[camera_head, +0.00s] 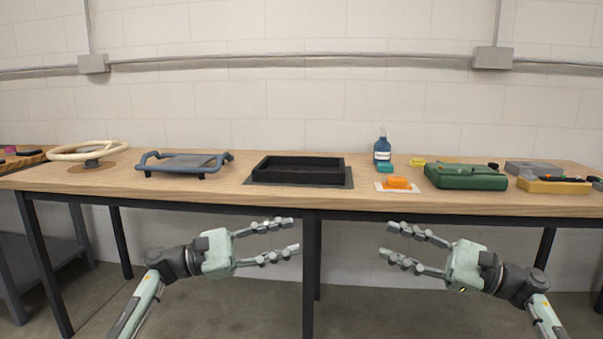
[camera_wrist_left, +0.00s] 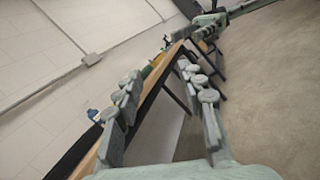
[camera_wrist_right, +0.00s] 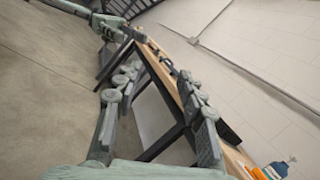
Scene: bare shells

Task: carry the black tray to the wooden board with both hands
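The black tray (camera_head: 298,169) is a low rectangular box with raised walls. It sits on a dark grey mat (camera_head: 340,184) in the middle of the wooden table. I cannot single out a separate wooden board; part of a wooden surface with small items (camera_head: 22,160) shows at the far left. My left gripper (camera_head: 296,234) is open and empty, in front of the table and below its top, left of the table's middle leg. My right gripper (camera_head: 384,238) is open and empty, also below the table top, right of that leg. Neither touches the tray.
On the table (camera_head: 225,201), a cream ring (camera_head: 116,148) and a blue-handled frame (camera_head: 150,160) stand left of the tray. To its right are a blue bottle (camera_head: 382,152), an orange block (camera_head: 398,182), a green case (camera_head: 465,177) and a yellow box (camera_head: 553,187). The front table edge lies above both grippers.

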